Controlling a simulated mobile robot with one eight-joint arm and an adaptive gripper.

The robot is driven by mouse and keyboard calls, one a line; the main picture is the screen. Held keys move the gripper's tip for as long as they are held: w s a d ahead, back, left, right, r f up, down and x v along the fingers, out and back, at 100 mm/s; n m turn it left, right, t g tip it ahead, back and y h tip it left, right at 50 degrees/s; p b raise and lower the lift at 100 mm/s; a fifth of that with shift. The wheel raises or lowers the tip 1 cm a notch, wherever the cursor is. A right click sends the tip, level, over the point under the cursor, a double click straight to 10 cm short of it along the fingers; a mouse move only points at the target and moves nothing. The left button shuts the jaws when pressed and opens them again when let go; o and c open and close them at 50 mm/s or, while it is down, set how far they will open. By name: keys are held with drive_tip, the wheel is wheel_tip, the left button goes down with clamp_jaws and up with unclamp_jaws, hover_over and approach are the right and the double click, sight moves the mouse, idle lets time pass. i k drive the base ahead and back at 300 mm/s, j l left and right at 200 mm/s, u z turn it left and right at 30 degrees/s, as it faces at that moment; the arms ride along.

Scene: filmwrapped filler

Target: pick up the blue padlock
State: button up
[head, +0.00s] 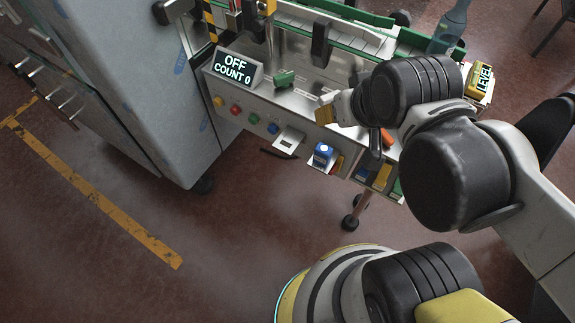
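A small blue block-shaped item (322,154) with a white label sits on a small white ledge at the machine's front edge. It may be the blue padlock, but no shackle can be made out. My arm reaches in from the right, and its end, with my gripper (326,112), is above the machine's front edge, above and apart from the blue item. The fingers are small and partly hidden by my wrist, so their opening cannot be told.
The machine's front panel has coloured buttons (253,118) and a display (234,68) reading "OFF COUNT 0". A green part (284,79) lies on the deck. A blue bottle (451,27) stands at the back. A large grey cabinet (150,80) is left; the floor in front is clear.

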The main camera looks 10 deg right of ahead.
sight(322, 153)
drive_tip(key=k+j+u, duration=0.4)
drive_tip(key=k, duration=0.2)
drive_tip(key=k+j+u, duration=0.35)
drive_tip(key=k+j, duration=0.15)
drive_tip(key=j, duration=0.1)
